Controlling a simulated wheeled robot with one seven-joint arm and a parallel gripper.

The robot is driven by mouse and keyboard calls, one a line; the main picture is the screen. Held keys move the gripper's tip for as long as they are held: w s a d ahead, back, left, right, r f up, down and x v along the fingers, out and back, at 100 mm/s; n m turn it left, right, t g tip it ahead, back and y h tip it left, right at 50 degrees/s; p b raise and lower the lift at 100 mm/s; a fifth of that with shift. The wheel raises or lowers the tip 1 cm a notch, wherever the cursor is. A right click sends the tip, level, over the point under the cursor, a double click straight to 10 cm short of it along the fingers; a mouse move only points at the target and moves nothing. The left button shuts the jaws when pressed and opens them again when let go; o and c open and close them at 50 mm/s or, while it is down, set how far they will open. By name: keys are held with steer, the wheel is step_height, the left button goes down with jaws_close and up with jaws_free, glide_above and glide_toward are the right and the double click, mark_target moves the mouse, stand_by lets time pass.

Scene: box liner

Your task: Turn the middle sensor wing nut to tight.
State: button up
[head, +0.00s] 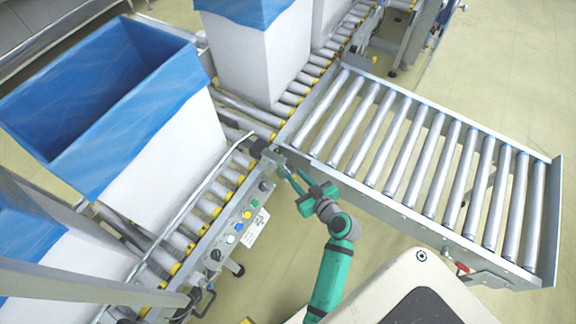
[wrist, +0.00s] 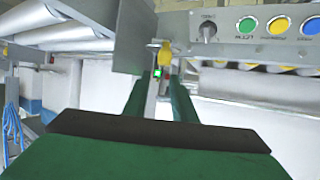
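A small yellow part (wrist: 166,50), which looks like the wing nut, shows in the wrist view below the grey panel's left end. A small sensor with a lit green light (wrist: 157,73) sits just under it on a narrow metal bracket. My gripper (wrist: 163,82) points at this spot, with its two green fingers apart and the bracket showing between them. The yellow part appears just beyond the fingertips; I cannot tell whether they touch it. In the head view my gripper (head: 291,178) is at the conveyor corner; the wing nut cannot be made out there.
A control panel (head: 236,228) with a knob and coloured buttons runs along the conveyor side, close to my gripper. A roller conveyor (head: 425,165) branches off right. A white box with blue liner (head: 165,165) stands on the main line. Open floor lies below the branch.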

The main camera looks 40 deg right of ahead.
mark_target(286, 167)
steer(key=x, duration=0.8)
steer(key=shift+f, duration=0.1)
steer(key=shift+c, duration=0.7)
jaws_close()
